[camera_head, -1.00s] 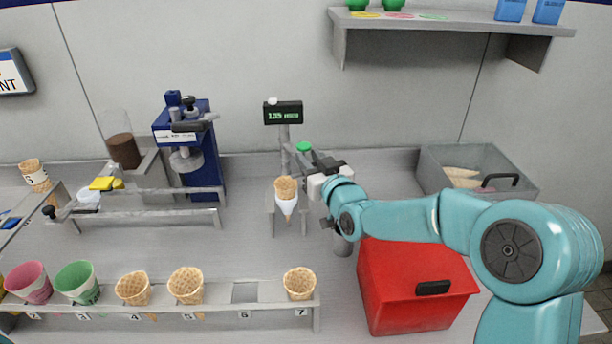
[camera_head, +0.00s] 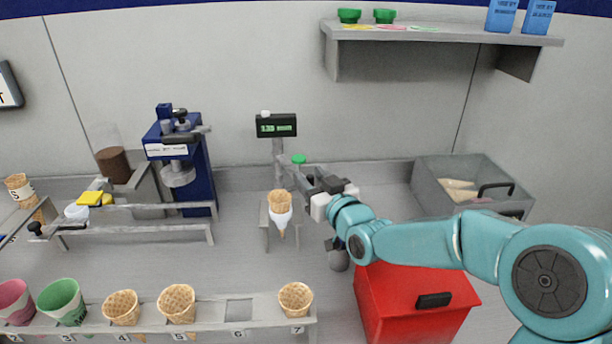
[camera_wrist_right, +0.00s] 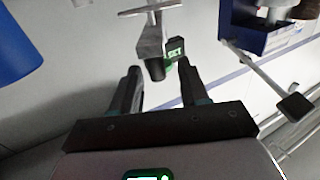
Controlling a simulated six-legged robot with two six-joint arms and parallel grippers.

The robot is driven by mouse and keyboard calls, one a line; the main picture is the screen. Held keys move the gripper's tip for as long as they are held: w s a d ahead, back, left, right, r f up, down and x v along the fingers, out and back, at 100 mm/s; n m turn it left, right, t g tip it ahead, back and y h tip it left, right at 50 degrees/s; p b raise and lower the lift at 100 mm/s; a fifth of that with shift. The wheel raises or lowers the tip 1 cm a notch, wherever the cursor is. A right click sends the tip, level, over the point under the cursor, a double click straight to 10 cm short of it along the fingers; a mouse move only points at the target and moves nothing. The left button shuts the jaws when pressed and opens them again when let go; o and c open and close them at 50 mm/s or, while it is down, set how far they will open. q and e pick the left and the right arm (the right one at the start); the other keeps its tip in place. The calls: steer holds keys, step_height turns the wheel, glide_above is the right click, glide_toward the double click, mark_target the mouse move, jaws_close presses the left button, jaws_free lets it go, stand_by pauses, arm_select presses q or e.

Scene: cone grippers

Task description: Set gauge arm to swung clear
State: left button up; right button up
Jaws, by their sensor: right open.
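The gauge is a grey post with a dark display (camera_head: 276,125) showing green digits. A short grey gauge arm with a green cap (camera_head: 298,159) reaches from the post toward my right gripper. The cone in the stand (camera_head: 280,203), with a white sleeve, is just left of and below that arm. My right gripper (camera_head: 309,179) is open beside the gauge arm; its fingers are small here. In the right wrist view, a grey bar with a dark end (camera_wrist_right: 155,66) shows between the open fingers, with the green-lit display behind. I cannot tell whether they touch. My left gripper is out of view.
A red bin (camera_head: 405,300) with a black handle stands below my right arm. A grey open box (camera_head: 470,185) is at the right. A rack (camera_head: 238,309) of cones and cups runs along the front. A blue press (camera_head: 185,160) stands left of the gauge. A shelf (camera_head: 440,35) hangs above.

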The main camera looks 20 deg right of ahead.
steer(key=s, duration=0.4)
steer(key=shift+s+d+b, duration=0.1)
steer(key=shift+d+b, duration=0.1)
steer(key=shift+b, duration=0.1)
